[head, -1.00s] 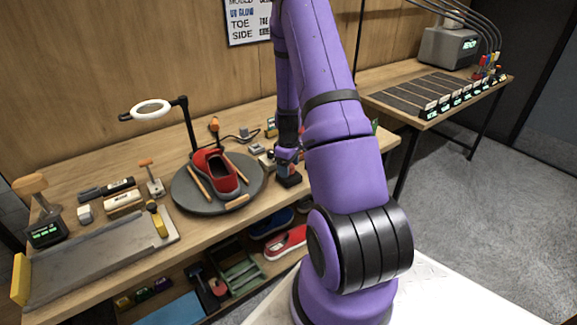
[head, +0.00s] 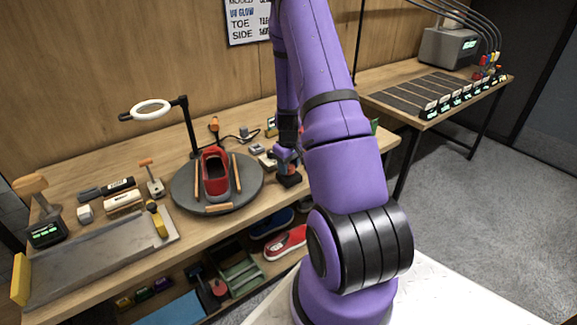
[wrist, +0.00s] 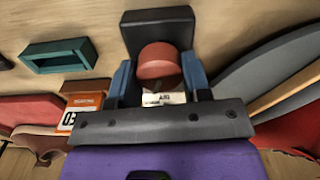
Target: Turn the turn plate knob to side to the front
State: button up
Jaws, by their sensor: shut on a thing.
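The round dark grey turn plate (head: 184,198) sits on the wooden bench and carries a red sneaker (head: 216,178). The sneaker's length runs from the back of the bench toward the front edge. In the wrist view a round red knob (wrist: 158,62) sits on a dark box right of the plate in the head view. My gripper (head: 288,155) is over that box, and its blue fingers, seen in the wrist view (wrist: 157,82), are shut on the knob, one on each side. A label below the knob is partly covered. Part of the plate (wrist: 245,80) shows at the wrist view's right.
Wooden bars (head: 237,172) lie on the plate around the sneaker. A ring lamp (head: 151,109) stands behind it. Brushes and a grey tray (head: 95,248) fill the bench's left. Shoes (head: 286,242) lie on the shelf below. A teal frame (wrist: 58,56) shows in the wrist view.

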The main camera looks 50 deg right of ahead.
aim_at(289, 164)
jog(key=m, duration=1.3)
jog(key=shift+m, duration=0.4)
dwell(0.3)
jog(key=o, duration=0.9)
jog(key=shift+o, duration=0.2)
notch_tip(289, 164, up, 11)
jog(key=shift+f, duration=0.1)
